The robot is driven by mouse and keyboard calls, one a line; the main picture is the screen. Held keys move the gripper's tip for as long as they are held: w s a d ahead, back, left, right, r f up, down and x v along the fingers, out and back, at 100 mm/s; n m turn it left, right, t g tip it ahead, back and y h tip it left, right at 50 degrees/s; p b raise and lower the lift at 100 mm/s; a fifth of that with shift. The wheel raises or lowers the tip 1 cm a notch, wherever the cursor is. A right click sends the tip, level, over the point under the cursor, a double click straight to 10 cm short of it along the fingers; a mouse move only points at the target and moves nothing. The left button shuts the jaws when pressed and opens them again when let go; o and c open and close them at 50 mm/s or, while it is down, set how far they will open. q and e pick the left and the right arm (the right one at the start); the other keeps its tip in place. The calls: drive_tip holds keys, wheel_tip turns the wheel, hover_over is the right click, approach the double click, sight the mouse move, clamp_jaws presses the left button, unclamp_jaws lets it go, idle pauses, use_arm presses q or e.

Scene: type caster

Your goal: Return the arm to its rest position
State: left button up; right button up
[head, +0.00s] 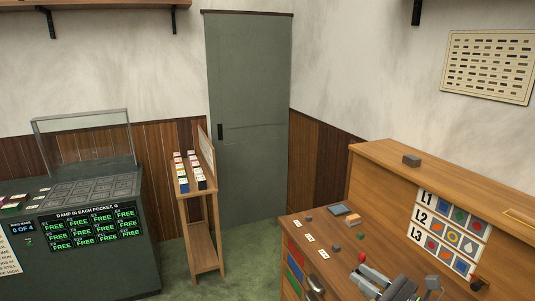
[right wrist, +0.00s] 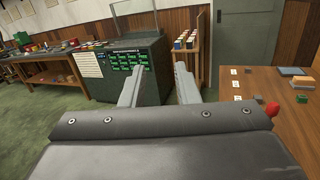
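My right gripper (head: 376,281) is at the bottom right of the head view, above the front part of the wooden desk. In the right wrist view my right gripper (right wrist: 158,84) shows two grey fingers spread apart with nothing between them. It is open and empty. My left gripper is in neither view.
The wooden desk (head: 320,262) holds small blocks and white cards. A symbol panel (head: 452,232) stands at its back. A narrow wooden stand (head: 204,240) holds small boxes. A dark cabinet (head: 100,272) with a "FREE" display is at left. Green floor (head: 245,262) lies between.

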drive_tip(key=s+d+f+m+h, duration=0.2)
drive_tip(key=s+d+m+h, duration=0.3)
drive_tip(key=m, duration=0.6)
drive_tip(key=s+d+f+m+t+h, duration=0.1)
drive_tip(key=s+d+m+h, duration=0.3)
drive_tip(key=m+h, duration=0.5)
drive_tip(key=s+d+f+m+h, duration=0.2)
drive_tip(key=s+d+m+h, duration=0.25)
drive_tip(key=m, duration=0.85)
drive_tip(key=s+a+f+m+g+y, duration=0.25)
drive_tip(key=s+f+m+g, duration=0.3)
drive_tip(key=s, duration=0.55)
drive_tip(key=s+a+f+m+g+y, duration=0.2)
drive_tip(key=s+a+f+m+g, duration=0.3)
drive_tip(key=s, duration=0.5)
wheel_tip(320, 180, down, 31)
drive_tip(key=d+g+b, duration=0.2)
drive_tip(key=d+b, duration=0.1)
drive_tip(key=b, duration=0.3)
drive_tip(key=s+f+b, duration=0.2)
drive_tip(key=s+f, duration=0.6)
drive_tip(key=f, duration=0.2)
drive_tip(key=s+a+f+g+b, duration=0.1)
drive_tip(key=s+f+b, duration=0.1)
drive_tip(key=s+f, duration=0.6)
wheel_tip(320, 180, down, 2)
drive_tip(key=shift+a+f+m+y, duration=0.2)
drive_tip(key=shift+a+m+y, duration=0.1)
drive_tip(key=shift+m, duration=0.05)
